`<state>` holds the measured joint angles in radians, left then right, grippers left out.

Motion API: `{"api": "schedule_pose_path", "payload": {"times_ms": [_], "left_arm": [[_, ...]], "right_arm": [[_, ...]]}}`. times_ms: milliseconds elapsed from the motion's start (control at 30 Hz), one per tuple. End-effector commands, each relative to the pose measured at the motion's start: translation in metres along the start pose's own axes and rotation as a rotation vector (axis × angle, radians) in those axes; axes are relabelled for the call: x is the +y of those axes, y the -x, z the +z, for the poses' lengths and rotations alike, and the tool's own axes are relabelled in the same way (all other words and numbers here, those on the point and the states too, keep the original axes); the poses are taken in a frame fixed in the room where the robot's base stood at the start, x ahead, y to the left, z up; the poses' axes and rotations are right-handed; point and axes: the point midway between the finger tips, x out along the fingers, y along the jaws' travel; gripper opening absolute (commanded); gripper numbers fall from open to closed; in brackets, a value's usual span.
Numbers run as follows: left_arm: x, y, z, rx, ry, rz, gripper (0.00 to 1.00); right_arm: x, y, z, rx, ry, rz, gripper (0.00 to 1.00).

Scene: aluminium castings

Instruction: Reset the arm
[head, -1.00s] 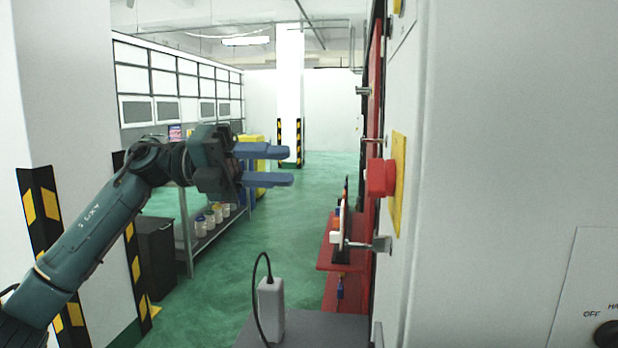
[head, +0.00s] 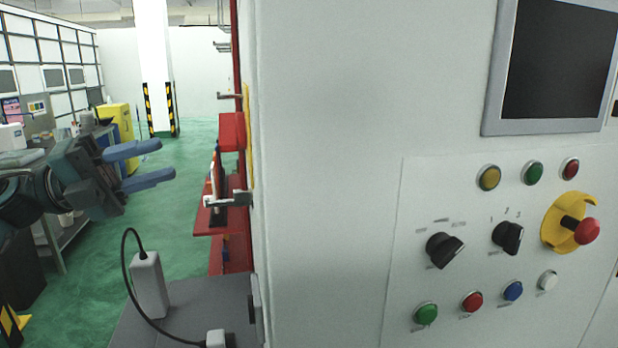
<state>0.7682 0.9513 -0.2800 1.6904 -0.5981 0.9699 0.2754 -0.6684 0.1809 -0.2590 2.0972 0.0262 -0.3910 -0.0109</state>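My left gripper (head: 152,166) is at the left of the head view, with its arm coming in from the left edge. Its two blue fingers are apart with nothing between them, and they point right. It hangs in free air, apart from the machine cabinet. My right gripper is not in the head view.
A white machine cabinet (head: 325,190) fills the right side. It bears a control panel (head: 470,290) with buttons, knobs and a red emergency stop (head: 586,231), under a dark screen (head: 557,62). A grey surface with a white cabled device (head: 150,285) is below. Green floor (head: 190,190) lies open behind.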

Motion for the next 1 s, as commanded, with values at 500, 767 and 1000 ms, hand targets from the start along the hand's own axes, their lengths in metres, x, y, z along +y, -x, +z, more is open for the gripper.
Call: {"api": "schedule_pose_path", "payload": {"times_ms": [500,767,1000], "left_arm": [[0.292,0.009,-0.116,-0.843,1.119,-0.304,0.34],[0.389,0.047,-0.263,-1.289,1.609,-0.150,0.34],[0.409,0.060,-0.336,-1.458,1.807,-0.042,0.34]], "right_arm": [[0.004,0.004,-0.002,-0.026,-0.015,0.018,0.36],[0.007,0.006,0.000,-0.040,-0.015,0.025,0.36],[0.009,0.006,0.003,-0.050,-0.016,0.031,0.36]]}}
